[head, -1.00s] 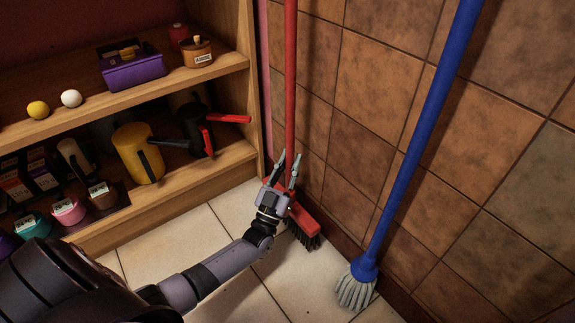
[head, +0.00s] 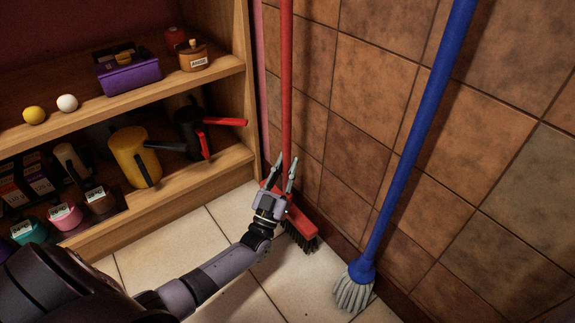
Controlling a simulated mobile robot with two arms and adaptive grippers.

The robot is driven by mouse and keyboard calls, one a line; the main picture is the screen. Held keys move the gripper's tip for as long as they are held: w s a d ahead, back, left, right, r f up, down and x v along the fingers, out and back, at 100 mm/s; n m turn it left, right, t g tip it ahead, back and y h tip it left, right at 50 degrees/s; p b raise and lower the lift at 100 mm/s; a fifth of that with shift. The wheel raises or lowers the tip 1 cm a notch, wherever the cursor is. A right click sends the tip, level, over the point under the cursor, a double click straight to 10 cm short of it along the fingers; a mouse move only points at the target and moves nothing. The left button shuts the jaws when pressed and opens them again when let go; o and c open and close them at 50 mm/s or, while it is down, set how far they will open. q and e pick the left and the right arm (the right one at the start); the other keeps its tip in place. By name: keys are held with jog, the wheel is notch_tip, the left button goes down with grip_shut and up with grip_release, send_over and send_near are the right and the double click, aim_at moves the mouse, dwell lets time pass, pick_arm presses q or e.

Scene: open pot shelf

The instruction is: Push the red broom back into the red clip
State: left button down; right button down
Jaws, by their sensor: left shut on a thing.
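The red broom (head: 287,80) stands nearly upright by the tiled wall, next to the shelf's right end. Its red head (head: 302,222) with dark bristles is at the floor. My left gripper (head: 286,174) is low on the red handle, just above the head, with its fingers on either side of the handle and shut on it. The red clip is not in view; the upper end of the handle is cut off by the top edge. My right gripper is not in view.
A blue mop (head: 405,165) leans on the tiled wall to the right, its grey strands on the floor. The wooden shelf (head: 180,197) at left holds a purple box (head: 130,76), a yellow pot (head: 129,157) and several other items. Tiled floor (head: 225,225) between is clear.

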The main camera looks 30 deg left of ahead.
pick_arm(q)
jog(key=shift+f+b, duration=1)
jog(key=shift+f, duration=0.1)
jog(key=c, duration=1.7)
grip_release()
jog(key=shift+o, duration=1.4)
jog(key=shift+f, duration=0.1)
jog(key=v, duration=1.2)
jog(key=shift+o, duration=0.4)
jog(key=o, duration=1.1)
